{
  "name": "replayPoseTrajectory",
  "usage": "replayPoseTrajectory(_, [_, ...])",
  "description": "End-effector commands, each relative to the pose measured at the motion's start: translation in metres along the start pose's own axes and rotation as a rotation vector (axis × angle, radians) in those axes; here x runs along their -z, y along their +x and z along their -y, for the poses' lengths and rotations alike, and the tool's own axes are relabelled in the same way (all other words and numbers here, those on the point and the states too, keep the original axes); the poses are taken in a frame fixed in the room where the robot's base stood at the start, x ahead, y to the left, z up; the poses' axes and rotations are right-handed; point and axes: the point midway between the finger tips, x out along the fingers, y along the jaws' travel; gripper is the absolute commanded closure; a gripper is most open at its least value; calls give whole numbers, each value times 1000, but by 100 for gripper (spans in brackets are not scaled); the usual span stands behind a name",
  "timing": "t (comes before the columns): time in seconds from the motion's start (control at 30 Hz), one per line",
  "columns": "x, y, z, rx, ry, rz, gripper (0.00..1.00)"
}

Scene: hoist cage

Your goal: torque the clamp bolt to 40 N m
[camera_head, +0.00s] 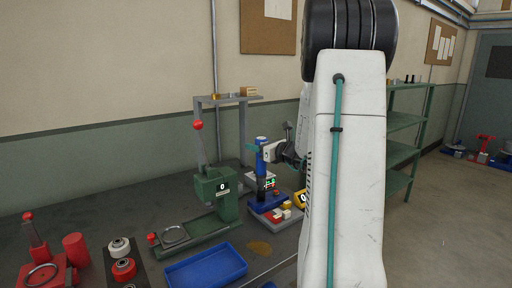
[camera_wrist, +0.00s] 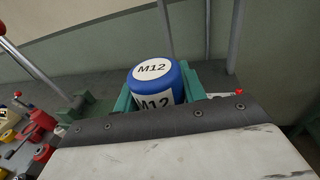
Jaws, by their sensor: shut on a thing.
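A blue capped cylinder marked M12 (camera_wrist: 154,86) stands between the teal fingers of my gripper (camera_wrist: 160,88) in the wrist view. Below the fingers the blue and black body continues down toward a blue base (camera_head: 265,218) on the bench. A small panel with red and green marks (camera_head: 270,183) shows beside that body. I cannot make out the clamp bolt, and I cannot tell whether the cylinder's lower end touches anything.
A green press (camera_head: 222,195) with a red-knobbed lever stands left of my gripper. A blue tray (camera_head: 206,268) lies in front of it. Red parts (camera_head: 76,250) crowd the left bench. A grey shelf frame (camera_head: 225,98) stands behind, and green shelving (camera_head: 402,120) stands right.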

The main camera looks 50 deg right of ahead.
Motion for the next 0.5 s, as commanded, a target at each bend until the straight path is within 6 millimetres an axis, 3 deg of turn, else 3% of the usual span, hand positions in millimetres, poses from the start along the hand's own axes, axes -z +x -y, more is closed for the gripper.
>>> replayPoseTrajectory(0.17, [1, 0, 0, 0, 2, -4, 100])
replayPoseTrajectory(0.5, [-20, -1, 0, 0, -2, 0, 100])
